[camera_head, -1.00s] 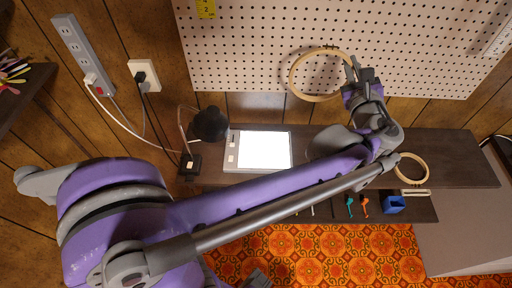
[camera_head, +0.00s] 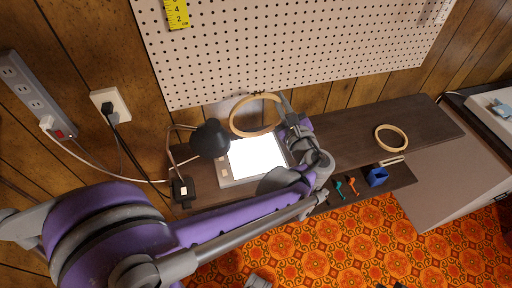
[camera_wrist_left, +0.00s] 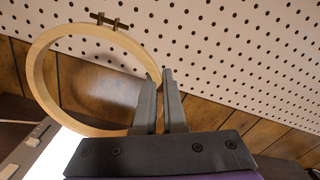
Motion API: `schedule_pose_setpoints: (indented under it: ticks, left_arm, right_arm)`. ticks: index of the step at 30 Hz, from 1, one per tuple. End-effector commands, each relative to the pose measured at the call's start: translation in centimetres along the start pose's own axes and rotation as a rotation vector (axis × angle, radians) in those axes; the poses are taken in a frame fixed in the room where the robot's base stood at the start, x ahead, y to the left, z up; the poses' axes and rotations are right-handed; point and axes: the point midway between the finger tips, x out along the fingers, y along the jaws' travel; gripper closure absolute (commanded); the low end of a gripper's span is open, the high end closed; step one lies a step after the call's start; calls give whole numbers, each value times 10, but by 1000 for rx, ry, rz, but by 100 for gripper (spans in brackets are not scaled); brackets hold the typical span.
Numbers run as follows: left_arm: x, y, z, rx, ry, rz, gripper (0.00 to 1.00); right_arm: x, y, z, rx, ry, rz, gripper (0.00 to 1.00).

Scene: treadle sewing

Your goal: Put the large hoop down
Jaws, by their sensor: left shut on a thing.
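The large hoop (camera_head: 236,117) is a pale wooden ring with a metal screw clasp at its top. My left gripper (camera_head: 285,108) is shut on its right side and holds it upright above the back of the dark shelf, in front of the wall. In the left wrist view the hoop (camera_wrist_left: 42,85) rises to the left of the gripper (camera_wrist_left: 164,84), with its rim at the fingers. I cannot tell whether its lower edge touches anything.
A lit white light pad (camera_head: 225,174) lies on the shelf (camera_head: 352,126) below the hoop. A black lamp (camera_head: 209,139) stands to its left. A smaller hoop (camera_head: 379,131) lies at the right; the shelf between is clear. A pegboard (camera_head: 300,45) hangs behind.

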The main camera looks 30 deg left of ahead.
Motion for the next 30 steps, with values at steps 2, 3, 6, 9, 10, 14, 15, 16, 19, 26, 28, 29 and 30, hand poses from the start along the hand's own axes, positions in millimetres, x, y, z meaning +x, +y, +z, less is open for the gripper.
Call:
schedule_pose_setpoints:
  ticks: [2, 3, 6, 9, 10, 14, 15, 16, 19, 26, 28, 29, 30]
  left_arm:
    - [0, 7, -15, 0, 0, 1, 100]
    - [0, 11, -22, 0, 0, 1, 100]
    - [0, 18, -38, 1, 0, 0, 100]
    - [0, 23, -48, 1, 0, 0, 100]
    - [0, 24, -50, 1, 0, 0, 100]
    - [0, 30, -64, 1, 1, 0, 100]
    - [0, 33, -70, 1, 1, 0, 100]
    - [0, 35, -74, 1, 1, 0, 100]
    - [0, 40, -83, 1, 0, 0, 100]
    - [0, 40, -84, 0, 0, 0, 100]
    - [0, 40, -84, 0, 0, 0, 100]
    - [0, 41, -85, 0, 0, 0, 100]
    - [0, 42, -86, 1, 0, 0, 100]
  right_arm:
    - [4, 0, 2, 0, -1, 0, 100]
    - [5, 0, 3, 0, -2, 0, 100]
    - [8, 0, 5, 0, -3, 0, 100]
    - [9, 0, 6, 0, -4, 0, 100]
    - [10, 0, 6, 0, -4, 0, 100]
    - [12, 0, 8, 0, -5, 0, 100]
    - [14, 0, 9, 0, -5, 0, 100]
    - [14, 0, 9, 0, -6, 0, 100]
    - [16, 0, 10, 0, -6, 0, 100]
    - [16, 0, 10, 0, -6, 0, 100]
    - [16, 0, 10, 0, -6, 0, 100]
    - [17, 0, 11, 0, -6, 0, 100]
    - [18, 0, 11, 0, -7, 0, 100]
